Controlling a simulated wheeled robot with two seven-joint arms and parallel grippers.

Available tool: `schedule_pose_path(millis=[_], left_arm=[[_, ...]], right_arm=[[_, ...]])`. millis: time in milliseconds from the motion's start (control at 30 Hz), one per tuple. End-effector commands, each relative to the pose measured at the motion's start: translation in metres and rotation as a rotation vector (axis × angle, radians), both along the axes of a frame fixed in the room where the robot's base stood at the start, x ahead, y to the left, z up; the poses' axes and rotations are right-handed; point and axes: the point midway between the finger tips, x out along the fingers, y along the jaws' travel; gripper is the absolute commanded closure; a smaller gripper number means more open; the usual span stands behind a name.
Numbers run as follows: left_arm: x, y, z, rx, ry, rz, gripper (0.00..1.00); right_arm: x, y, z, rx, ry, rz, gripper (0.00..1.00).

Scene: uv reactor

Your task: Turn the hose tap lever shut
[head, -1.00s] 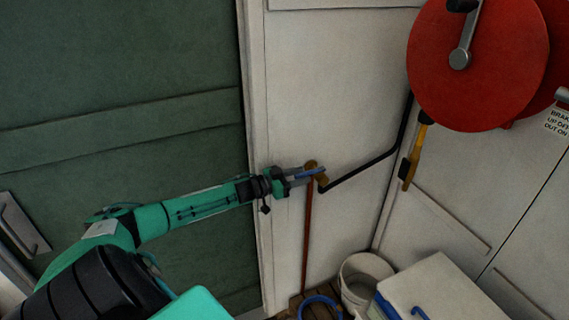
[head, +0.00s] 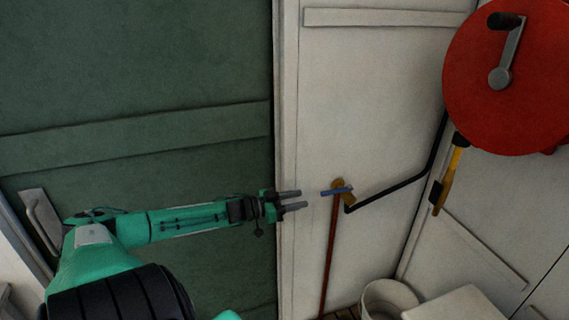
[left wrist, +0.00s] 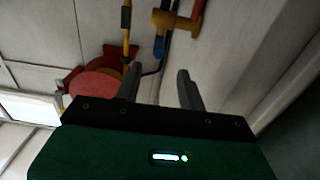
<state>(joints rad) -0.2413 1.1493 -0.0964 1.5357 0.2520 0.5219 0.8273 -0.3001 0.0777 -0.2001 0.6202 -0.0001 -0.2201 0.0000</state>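The hose tap is a small brass body (head: 338,185) on the pale wall, with a blue lever (head: 336,191) lying roughly level across it. A copper pipe (head: 328,255) runs down from it and a black hose (head: 392,192) leads off to the right. My left gripper (head: 299,200) is open and empty, a short gap to the left of the lever and not touching it. In the left wrist view the fingers (left wrist: 158,88) stand apart, with the brass tap (left wrist: 184,22) and blue lever (left wrist: 159,47) beyond them. My right gripper is not in view.
A red hose reel (head: 515,95) with a crank is on the right wall. A yellow-handled nozzle (head: 451,172) hangs below it. A white bucket (head: 388,300) and a pale box (head: 458,306) stand low at right. A green door (head: 130,60) fills the left.

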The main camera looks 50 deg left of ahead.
Motion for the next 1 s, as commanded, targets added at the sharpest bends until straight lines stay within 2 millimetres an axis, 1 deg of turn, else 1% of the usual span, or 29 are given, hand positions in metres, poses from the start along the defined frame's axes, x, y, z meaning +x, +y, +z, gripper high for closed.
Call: schedule_pose_path(millis=[200,400,600,1000], left_arm=[[-0.018,0.008,-0.001,0.001,0.003,0.000,0.60],[-0.028,0.012,0.000,0.002,0.001,0.000,0.60],[-0.032,0.014,0.000,0.000,0.000,0.000,0.60],[-0.032,0.014,0.000,0.001,0.000,0.000,0.60]], right_arm=[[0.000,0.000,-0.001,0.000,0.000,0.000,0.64],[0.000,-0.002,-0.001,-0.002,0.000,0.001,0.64],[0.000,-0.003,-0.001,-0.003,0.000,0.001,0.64],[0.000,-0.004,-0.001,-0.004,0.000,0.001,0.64]])
